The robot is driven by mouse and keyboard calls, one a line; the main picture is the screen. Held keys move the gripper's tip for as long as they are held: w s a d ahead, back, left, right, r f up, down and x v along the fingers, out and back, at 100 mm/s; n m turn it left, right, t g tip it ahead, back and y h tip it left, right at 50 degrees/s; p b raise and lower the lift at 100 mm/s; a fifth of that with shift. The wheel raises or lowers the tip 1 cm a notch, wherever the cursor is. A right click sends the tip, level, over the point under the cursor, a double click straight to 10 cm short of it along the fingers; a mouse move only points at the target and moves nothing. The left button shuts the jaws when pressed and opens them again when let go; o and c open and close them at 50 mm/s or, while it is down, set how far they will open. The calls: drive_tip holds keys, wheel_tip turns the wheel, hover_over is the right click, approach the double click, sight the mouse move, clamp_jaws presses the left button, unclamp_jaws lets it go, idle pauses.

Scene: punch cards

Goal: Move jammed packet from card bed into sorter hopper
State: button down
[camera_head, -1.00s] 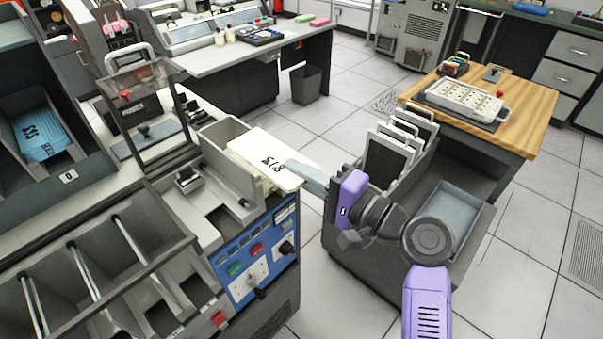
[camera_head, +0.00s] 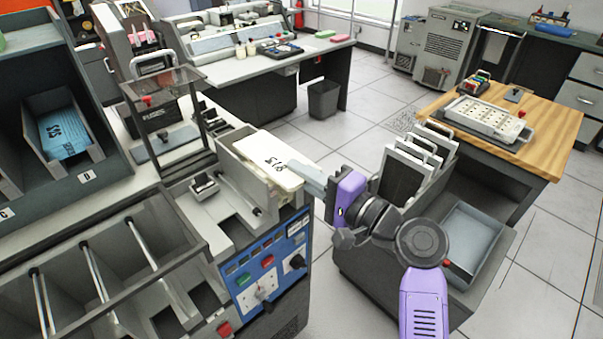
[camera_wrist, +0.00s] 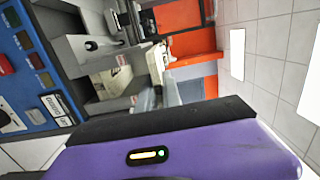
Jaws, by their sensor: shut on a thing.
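The cream packet (camera_head: 262,160) with a dark printed number lies roughly flat at the top of the grey sorter hopper (camera_head: 228,140), overlapping its open top. My gripper (camera_head: 308,178) is shut on the packet's right end, reaching in from the right. In the wrist view the grey fingers (camera_wrist: 166,90) show beyond my purple housing, with a pale end of the packet (camera_wrist: 156,62) near them. I cannot tell whether the packet touches the hopper walls. The hopper's inside below the packet is hidden.
The blue control panel (camera_head: 265,265) is below the hopper. A clear-windowed frame (camera_head: 165,110) stands behind left. Empty slanted bins (camera_head: 100,260) are at front left. A cart with upright grey plates (camera_head: 412,165) and a blue-grey tray (camera_head: 472,248) stands right, below my arm.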

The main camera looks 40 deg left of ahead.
sight(277, 155)
drive_tip(key=shift+w+a+b, duration=0.2)
drive_tip(key=shift+a+b, duration=0.75)
drive_tip(key=shift+a, duration=1.25)
drive_tip(key=shift+w+a+b, duration=0.1)
drive_tip(key=shift+a+b, duration=0.5)
drive_tip(key=shift+a, duration=0.6)
drive_tip(key=shift+f, duration=0.15)
drive_tip(key=shift+f+b, duration=0.95)
drive_tip(key=shift+f+b, duration=0.55)
drive_tip(key=shift+f, duration=0.05)
drive_tip(key=shift+f, duration=0.1)
